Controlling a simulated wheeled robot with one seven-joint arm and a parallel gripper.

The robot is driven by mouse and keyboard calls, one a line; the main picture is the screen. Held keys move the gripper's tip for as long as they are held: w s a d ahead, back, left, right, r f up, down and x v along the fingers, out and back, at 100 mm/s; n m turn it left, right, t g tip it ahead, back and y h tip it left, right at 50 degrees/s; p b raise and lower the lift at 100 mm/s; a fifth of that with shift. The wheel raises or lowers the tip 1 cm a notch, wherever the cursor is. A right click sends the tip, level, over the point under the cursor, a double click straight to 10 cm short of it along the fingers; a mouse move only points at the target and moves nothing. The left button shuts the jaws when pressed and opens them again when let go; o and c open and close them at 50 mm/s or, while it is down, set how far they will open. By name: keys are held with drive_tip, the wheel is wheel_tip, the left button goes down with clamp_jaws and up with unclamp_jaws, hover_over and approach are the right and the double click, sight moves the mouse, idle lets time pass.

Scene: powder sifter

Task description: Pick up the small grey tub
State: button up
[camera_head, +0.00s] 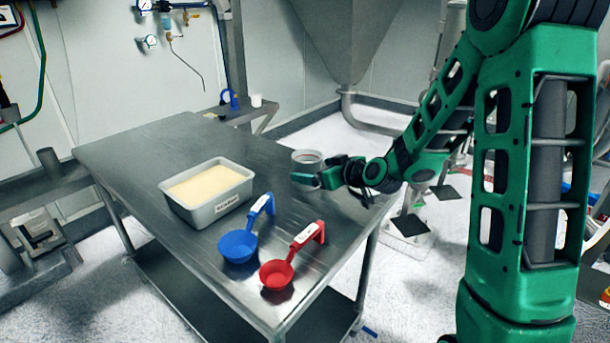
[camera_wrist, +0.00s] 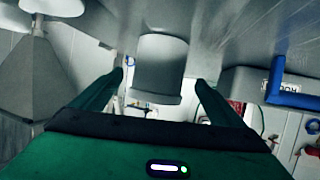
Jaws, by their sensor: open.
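The small grey tub (camera_head: 306,156) stands near the right edge of the steel table, at my gripper's tips in the head view. In the wrist view the tub (camera_wrist: 160,66) shows as a plain grey cylinder, upside down in the picture. My gripper (camera_head: 317,172) is open and low over the table. In the wrist view the green fingertips of my gripper (camera_wrist: 161,80) lie on either side of the tub, with a visible gap on both sides. The near finger hides part of the tub's lower side in the head view.
The steel table (camera_head: 140,150) also holds a grey bin (camera_head: 205,212) of pale powder, a blue scoop (camera_head: 240,244) and a red scoop (camera_head: 278,272). The table's back left is bare. A small white cup (camera_head: 256,100) stands on a shelf behind.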

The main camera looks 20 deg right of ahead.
sight(296, 154)
drive_tip(key=shift+x, duration=2.6)
drive_tip(key=shift+w+d+r, duration=0.1)
drive_tip(key=shift+r, duration=0.05)
drive_tip(key=c, duration=1.4)
drive_tip(key=shift+o, duration=0.2)
drive_tip(key=shift+r, duration=0.55)
drive_tip(key=r, duration=0.2)
drive_tip(key=a+r, duration=0.1)
drive_tip(key=shift+s+r, duration=0.25)
drive_tip(key=shift+r, duration=0.1)
drive_tip(key=s+a+r, duration=0.6)
drive_tip(key=a, duration=0.2)
drive_tip(key=shift+a, duration=0.4)
drive_tip(key=shift+r, duration=0.1)
